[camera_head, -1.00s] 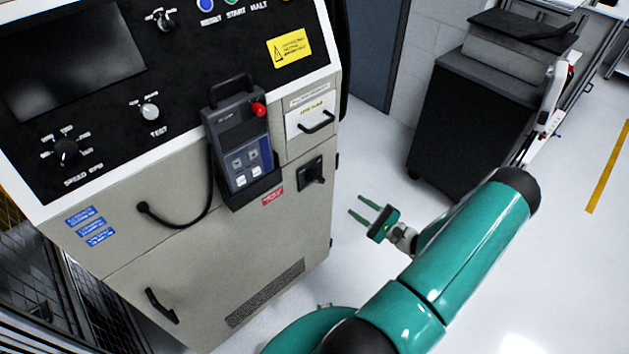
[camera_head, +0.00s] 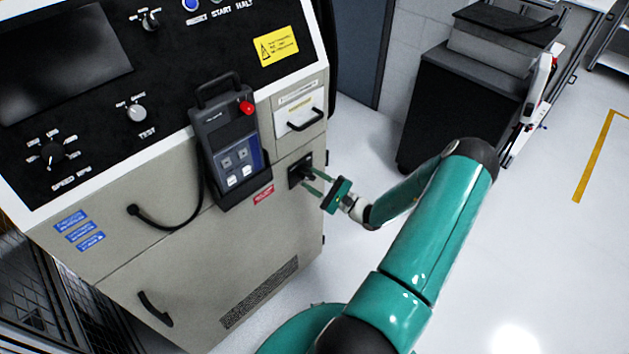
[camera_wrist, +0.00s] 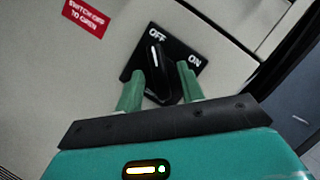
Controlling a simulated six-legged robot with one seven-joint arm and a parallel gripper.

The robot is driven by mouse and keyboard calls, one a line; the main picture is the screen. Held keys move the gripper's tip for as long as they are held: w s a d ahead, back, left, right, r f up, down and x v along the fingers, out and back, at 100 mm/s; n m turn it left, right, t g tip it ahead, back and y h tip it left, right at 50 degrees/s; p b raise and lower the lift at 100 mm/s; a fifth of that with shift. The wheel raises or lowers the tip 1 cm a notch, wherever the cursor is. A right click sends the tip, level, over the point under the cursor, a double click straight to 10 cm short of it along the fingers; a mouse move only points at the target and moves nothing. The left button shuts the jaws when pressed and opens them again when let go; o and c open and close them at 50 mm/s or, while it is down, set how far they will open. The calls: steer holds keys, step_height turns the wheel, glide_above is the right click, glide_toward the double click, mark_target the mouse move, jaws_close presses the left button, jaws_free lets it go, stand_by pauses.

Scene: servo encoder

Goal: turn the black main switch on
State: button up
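The black main switch (camera_wrist: 158,72) is on the front of the beige cabinet, on a black plate with the words OFF and ON. In the wrist view its handle points up toward OFF. In the head view the switch (camera_head: 301,170) is partly behind a finger. My gripper (camera_wrist: 160,86) is open, with one green finger on either side of the handle. I cannot tell whether either finger touches it. In the head view my gripper (camera_head: 318,180) reaches the switch from the right.
A pendant (camera_head: 230,150) with a red button hangs left of the switch. A drawer handle (camera_head: 306,119) sits just above it. A red label (camera_wrist: 87,18) is beside the switch plate. A dark cart (camera_head: 460,115) stands behind on the right.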

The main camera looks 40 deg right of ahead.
jaws_close()
steer(key=shift+m, duration=0.4)
steer(key=m+h, duration=0.1)
steer(key=m, duration=0.1)
steer(key=m+t+h, duration=0.1)
steer(key=m, duration=0.2)
steer(key=shift+a+f+t, duration=0.15)
steer(key=shift+a+t, duration=0.05)
steer(key=shift+t, duration=0.1)
steer(key=m+h, duration=0.2)
steer(key=m, duration=0.1)
steer(key=m+h, duration=0.1)
steer(key=m, duration=0.2)
steer(key=shift+a+m+t+h, duration=0.15)
steer(key=shift+m+t+h, duration=0.15)
steer(key=shift+h, duration=0.1)
steer(key=m+h, duration=0.1)
steer(key=m, duration=0.2)
steer(key=m+h, duration=0.2)
steer(key=m, duration=0.1)
steer(key=shift+a+m+h, duration=0.15)
steer(key=shift+m+h, duration=0.15)
steer(key=shift+a+m+g+h, duration=0.1)
steer(key=shift+m+g+h, duration=0.5)
steer(key=shift+m, duration=1)
steer(key=shift+a+m+g+h, duration=0.1)
steer(key=shift+m+g+h, duration=0.45)
steer(key=shift+m, duration=1.05)
